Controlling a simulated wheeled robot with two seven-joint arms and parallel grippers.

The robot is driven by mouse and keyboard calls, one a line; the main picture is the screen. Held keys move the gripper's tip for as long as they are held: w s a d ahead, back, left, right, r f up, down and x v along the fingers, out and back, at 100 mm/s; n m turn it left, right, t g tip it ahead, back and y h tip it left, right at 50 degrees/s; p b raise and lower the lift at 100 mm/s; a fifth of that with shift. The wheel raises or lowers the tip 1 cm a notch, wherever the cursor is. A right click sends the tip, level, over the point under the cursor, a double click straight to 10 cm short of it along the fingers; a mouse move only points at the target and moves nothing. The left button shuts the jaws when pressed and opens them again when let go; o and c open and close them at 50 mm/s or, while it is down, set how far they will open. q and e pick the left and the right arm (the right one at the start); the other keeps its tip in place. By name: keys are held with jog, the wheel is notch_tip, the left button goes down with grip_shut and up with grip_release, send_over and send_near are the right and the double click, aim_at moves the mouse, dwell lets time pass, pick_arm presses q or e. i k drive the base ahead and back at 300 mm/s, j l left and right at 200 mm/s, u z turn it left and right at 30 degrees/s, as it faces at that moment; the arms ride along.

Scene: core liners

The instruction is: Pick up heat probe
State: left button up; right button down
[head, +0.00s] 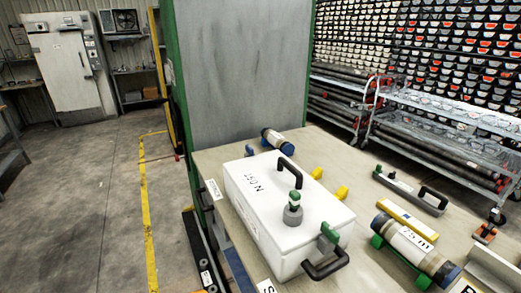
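No object is clearly marked as the heat probe, and I cannot tell which one it is. A small grey piece with a green top (294,208) stands upright on the lid of a white box (262,208). A long grey tool with a black handle (410,190) lies at the right of the table. Neither of my grippers shows in the head view, and nothing is seen being held.
The white box has black handles and fills the middle of the table (222,160). A labelled cylinder (403,244) rests on green supports at right, beside a yellow bar (407,222). A blue-ended cylinder (277,142) lies behind the box. A metal cart (440,115) stands beyond.

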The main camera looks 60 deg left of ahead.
aim_at(294, 196)
jog(key=u, duration=1.6)
jog(key=z, duration=0.45)
jog(key=k+l+z, duration=0.1)
jog(key=z, duration=0.8)
jog(key=l+z, duration=0.15)
jog(key=z, duration=0.8)
jog(key=l+z, duration=0.15)
jog(key=z, duration=0.3)
jog(key=l+z, duration=0.1)
jog(key=z, duration=0.35)
jog(key=u, duration=3.3)
jog(key=j, duration=0.2)
jog(key=i+j+u, duration=0.1)
jog(key=i+j, duration=0.05)
jog(key=j, duration=0.1)
